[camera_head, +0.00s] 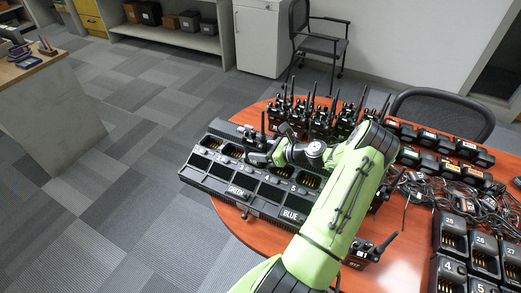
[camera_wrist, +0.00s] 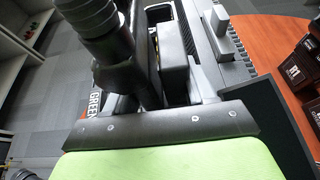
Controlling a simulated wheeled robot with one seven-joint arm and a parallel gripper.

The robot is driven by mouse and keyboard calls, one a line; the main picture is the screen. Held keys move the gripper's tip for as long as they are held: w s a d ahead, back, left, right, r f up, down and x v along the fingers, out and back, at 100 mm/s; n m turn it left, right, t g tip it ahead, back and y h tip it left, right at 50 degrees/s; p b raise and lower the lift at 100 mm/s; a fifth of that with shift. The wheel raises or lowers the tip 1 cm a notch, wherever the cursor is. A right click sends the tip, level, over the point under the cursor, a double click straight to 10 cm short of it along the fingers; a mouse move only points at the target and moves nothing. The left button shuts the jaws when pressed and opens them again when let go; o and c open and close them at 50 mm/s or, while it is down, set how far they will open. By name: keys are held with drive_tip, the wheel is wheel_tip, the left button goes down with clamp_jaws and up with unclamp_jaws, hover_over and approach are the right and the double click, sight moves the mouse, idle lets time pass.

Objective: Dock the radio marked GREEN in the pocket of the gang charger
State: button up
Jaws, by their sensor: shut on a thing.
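The gang charger (camera_head: 212,181) is a long black unit on the near left edge of the red-brown table, with numbered pockets and GREEN and BLUE labels along its front. My gripper (camera_head: 258,157) is over its back left part, shut on a black radio, largely hidden by the gripper and arm in the head view. In the wrist view a thick ribbed black antenna (camera_wrist: 88,18) stands close to the camera, beside my gripper (camera_wrist: 160,75). The GREEN label (camera_wrist: 96,103) shows below on the charger. The held radio's marking is not readable, and I cannot tell whether it touches the pocket.
Several upright radios (camera_head: 345,118) stand behind the charger. Tangled cables (camera_head: 453,203) and single chargers (camera_head: 484,257) crowd the right of the table. Chairs (camera_head: 318,40) stand beyond the table.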

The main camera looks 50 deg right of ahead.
drive_tip(key=shift+f+b, duration=0.7)
drive_tip(key=shift+f, duration=0.5)
drive_tip(key=o, duration=1.4)
drive_tip(key=shift+o, duration=0.2)
drive_tip(key=shift+s, duration=0.1)
drive_tip(key=p+v, duration=0.2)
drive_tip(key=v, duration=1.3)
drive_tip(key=shift+s+r, duration=0.15)
drive_tip(key=shift+s, duration=0.1)
